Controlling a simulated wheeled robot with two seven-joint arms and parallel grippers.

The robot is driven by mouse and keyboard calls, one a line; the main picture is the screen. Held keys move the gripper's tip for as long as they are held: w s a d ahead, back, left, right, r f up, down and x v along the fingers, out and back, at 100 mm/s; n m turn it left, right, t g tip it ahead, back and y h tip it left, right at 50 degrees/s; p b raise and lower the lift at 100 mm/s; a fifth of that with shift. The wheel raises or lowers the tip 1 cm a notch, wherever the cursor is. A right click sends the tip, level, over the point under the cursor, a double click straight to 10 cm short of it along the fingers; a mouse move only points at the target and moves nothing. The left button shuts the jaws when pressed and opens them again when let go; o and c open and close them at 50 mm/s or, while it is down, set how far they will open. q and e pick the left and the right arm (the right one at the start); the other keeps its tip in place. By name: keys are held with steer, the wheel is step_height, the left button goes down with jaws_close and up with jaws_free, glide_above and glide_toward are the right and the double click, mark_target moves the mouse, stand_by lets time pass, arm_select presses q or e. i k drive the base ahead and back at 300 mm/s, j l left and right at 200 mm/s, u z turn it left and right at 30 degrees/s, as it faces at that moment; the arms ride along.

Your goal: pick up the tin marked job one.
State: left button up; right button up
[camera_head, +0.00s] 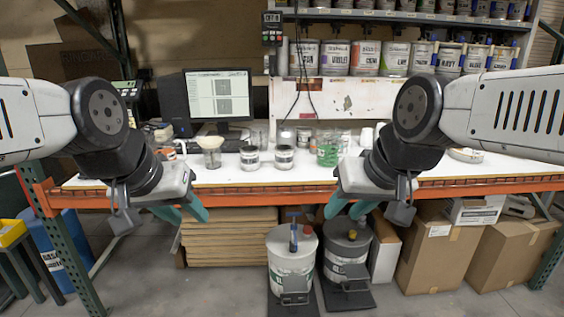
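Two small tins with dark and white labels stand on the white bench, a left tin (250,158) and a right tin (284,157). Their markings are too small to read, so I cannot tell which is marked job one. My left gripper (188,215) hangs in front of the bench edge, left of the tins, with its teal fingers apart and nothing between them. My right gripper (349,209) hangs in front of the bench edge, right of the tins, also apart and empty. Neither touches a tin.
A glass with a pale funnel-like top (211,151) stands left of the tins; a green container (327,154) stands right. A monitor (218,97) is behind. Large cans line the shelf (393,59). Two big pails (291,258) (346,250) and cardboard boxes (437,254) stand below the orange bench edge (270,198).

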mark_target(284, 153)
steer(key=i+j, duration=0.55)
steer(key=i, duration=1.05)
steer(key=l+z, duration=0.05)
